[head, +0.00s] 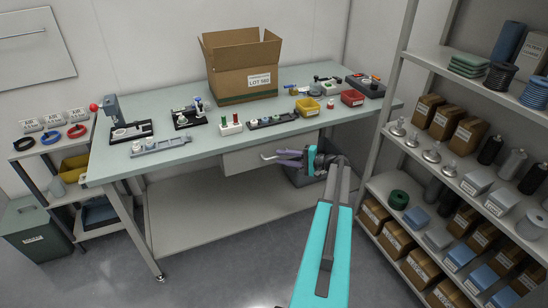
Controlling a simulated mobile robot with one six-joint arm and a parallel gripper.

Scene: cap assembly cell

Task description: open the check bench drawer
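The check bench (190,160) has a pale green top and a light drawer (240,163) under its front edge. The drawer front looks flush under the top, so it appears closed. A small pale bar (267,157), probably its handle, shows against the drawer front. My gripper (277,158) is in front of the drawer's right half, beside this bar. Its two grey-purple fingers look spread apart, with nothing seen between them. Whether they touch the bar cannot be told. My wrist and arm hide the drawer's right end.
An open cardboard box (243,85), small fixtures, a yellow bin (308,107) and a red bin (352,98) stand on the bench. A grey bin (300,178) sits below, behind my wrist. A loaded shelf rack (395,185) stands close on the right. Floor at front left is clear.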

